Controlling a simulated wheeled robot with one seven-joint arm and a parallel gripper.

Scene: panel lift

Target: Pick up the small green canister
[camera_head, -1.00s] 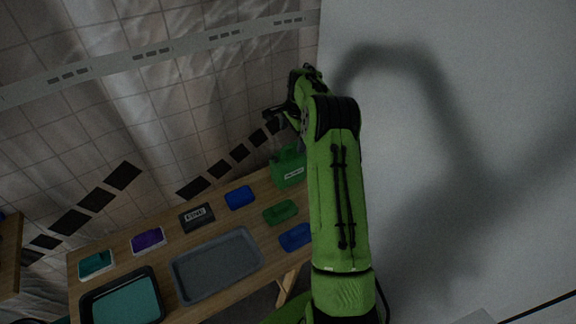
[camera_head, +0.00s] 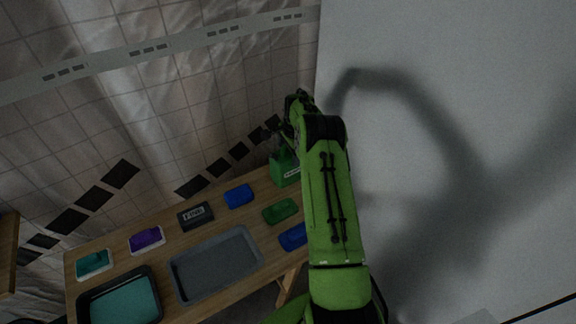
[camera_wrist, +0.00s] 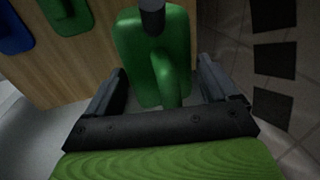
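The small green canister (camera_head: 287,172) stands at the far right corner of the wooden table (camera_head: 222,212), partly hidden by my arm. In the wrist view the canister (camera_wrist: 140,45) shows its dark cap (camera_wrist: 152,14) and raised handle. My gripper (camera_wrist: 162,70) is open, with one finger to the left of the canister's handle and one to the right. Gaps show between the fingers and the handle, so it is not gripped. In the head view my gripper is just above the canister, blurred and dark.
A green block (camera_head: 280,211), blue blocks (camera_head: 238,195), a black labelled box (camera_head: 195,215) and a purple block (camera_head: 147,239) lie on the table. A grey tray (camera_head: 215,264) and a teal-filled tray (camera_head: 119,301) are at the front. A pale panel (camera_head: 450,60) stands close on the right.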

